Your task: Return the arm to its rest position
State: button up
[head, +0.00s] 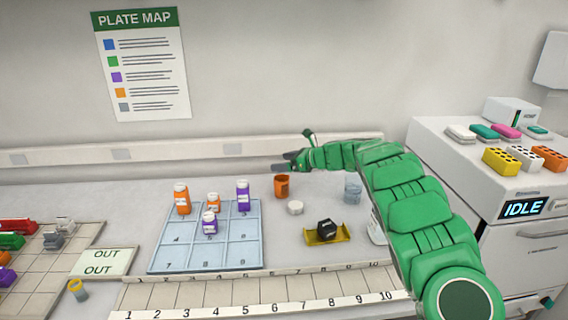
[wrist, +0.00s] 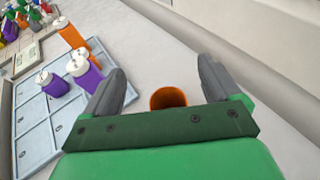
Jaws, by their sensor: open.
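My green arm (head: 410,215) reaches in from the right side of the head view, over the bench. My gripper (head: 285,165) is at its left end, in the air above the back of the bench. In the wrist view my gripper (wrist: 165,90) has its two grey fingers wide apart with nothing held between them. An orange cup (head: 282,187) stands on the bench below and near the gripper in the head view. The cup (wrist: 168,98) also shows in the wrist view, beyond the gap between the fingers and partly hidden by the gripper's body.
A blue numbered plate (head: 195,257) bears orange and purple bottles. A numbered strip (head: 262,293) runs along the front. A machine (head: 455,150) reading IDLE stands right.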

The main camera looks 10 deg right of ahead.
jog(key=w+d+r+m+t+h, duration=0.3)
jog(key=d+r+m+t+h, duration=0.5)
jog(key=d+r+m, duration=0.7)
jog(key=s+d+r+m+g+h, duration=0.1)
jog(key=s+d+r+m+h, duration=0.3)
jog(key=s+m, duration=0.25)
jog(key=s+d+r+m+g+h, duration=0.1)
jog(key=s+d+r+m+h, duration=0.2)
jog(key=s+d+m+h, duration=0.25)
jog(key=s+a+f+m+g, duration=0.1)
jog(key=s+f+m+g, duration=0.1)
jog(key=s+m, duration=0.35)
jog(key=s+f+m+g, duration=0.2)
jog(key=s, duration=0.7)
jog(key=s+a+f+m+g, duration=0.1)
jog(key=s+f+m+g, duration=0.2)
jog(key=s, duration=0.5)
jog(key=s+a+f+m+g+y, duration=0.2)
jog(key=s+a, duration=0.3)
jog(key=s, duration=0.7)
jog(key=s+a+f+m+g+y, duration=0.1)
jog(key=s+a+f+m+g, duration=0.2)
jog(key=s, duration=0.9)
jog(key=s+a+f+m+g+y, duration=0.2)
jog(key=s+a+f+m, duration=0.3)
jog(key=s, duration=0.8)
jog(key=a+g, duration=0.1)
jog(key=a, duration=0.2)
jog(key=shift+a+f+y, duration=0.15)
jog(key=shift+a+y, duration=0.2)
